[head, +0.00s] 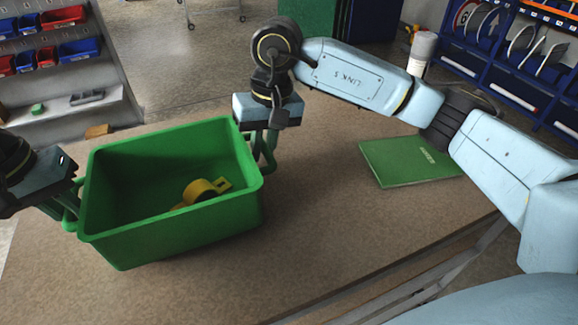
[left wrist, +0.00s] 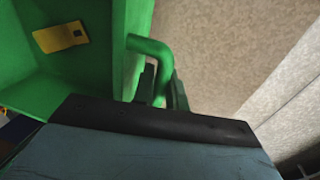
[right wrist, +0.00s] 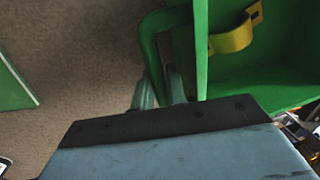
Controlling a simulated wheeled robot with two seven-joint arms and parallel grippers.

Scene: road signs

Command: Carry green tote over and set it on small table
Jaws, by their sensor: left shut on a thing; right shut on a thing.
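My left gripper (head: 70,207) is shut on the tote's left handle, which also shows in the left wrist view (left wrist: 150,47). My right gripper (head: 266,140) is shut on the opposite handle, also seen in the right wrist view (right wrist: 150,45). The tote is over a brown speckled tabletop (head: 340,230); whether it touches it I cannot tell. I cannot tell whether this is the small table.
A green book (head: 410,161) lies on the tabletop to the right of the tote. A shelf (head: 75,115) with red and blue bins stands at the back left. A blue rack (head: 510,80) with round signs stands at the back right. The tabletop's front middle is clear.

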